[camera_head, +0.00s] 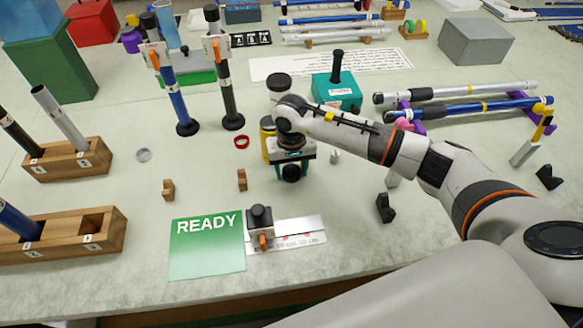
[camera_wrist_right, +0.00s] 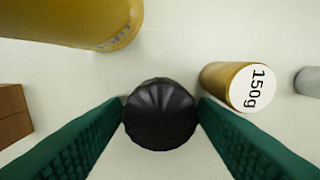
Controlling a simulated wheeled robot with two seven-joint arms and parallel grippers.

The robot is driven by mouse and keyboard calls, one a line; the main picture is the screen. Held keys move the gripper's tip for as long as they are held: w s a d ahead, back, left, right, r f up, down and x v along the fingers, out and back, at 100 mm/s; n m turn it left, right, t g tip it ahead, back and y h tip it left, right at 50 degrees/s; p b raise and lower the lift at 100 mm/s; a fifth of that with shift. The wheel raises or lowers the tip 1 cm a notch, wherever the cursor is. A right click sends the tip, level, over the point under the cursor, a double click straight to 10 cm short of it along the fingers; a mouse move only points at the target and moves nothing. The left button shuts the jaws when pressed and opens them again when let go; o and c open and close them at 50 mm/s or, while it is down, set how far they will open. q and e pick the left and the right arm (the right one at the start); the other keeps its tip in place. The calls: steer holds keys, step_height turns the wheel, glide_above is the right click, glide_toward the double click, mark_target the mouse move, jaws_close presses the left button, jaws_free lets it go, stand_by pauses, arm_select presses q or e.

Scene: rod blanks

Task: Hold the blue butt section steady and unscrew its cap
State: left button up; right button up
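My right gripper (camera_head: 292,165) points down over the middle of the table. In the right wrist view, its two green fingertips (camera_wrist_right: 160,101) meet the sides of a round black ribbed cap (camera_wrist_right: 160,116). A blue tube (camera_head: 175,92) stands upright at the upper left, with a black foot and a white-and-orange clamp. Another blue tube (camera_head: 18,220) leans in a wooden block at left. I cannot tell which is the butt section. My left gripper is not in view.
A brass 150g weight (camera_wrist_right: 253,87) stands close right of the cap; a larger yellow cylinder (camera_wrist_right: 90,22) is behind it. A teal box (camera_head: 337,92) and rods on purple stands (camera_head: 417,125) lie beyond. The green READY mat (camera_head: 207,255) lies in front.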

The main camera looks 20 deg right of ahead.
mark_target(292, 171)
steer(key=shift+o, duration=0.5)
steer(key=shift+r, duration=0.1)
steer(key=shift+r+p, duration=0.2)
steer(key=shift+p, duration=0.15)
step_height(292, 171, up, 12)
steer(key=b, duration=0.2)
steer(key=shift+b, duration=0.35)
steer(key=shift+s+f, duration=0.1)
steer(key=shift+f, duration=0.1)
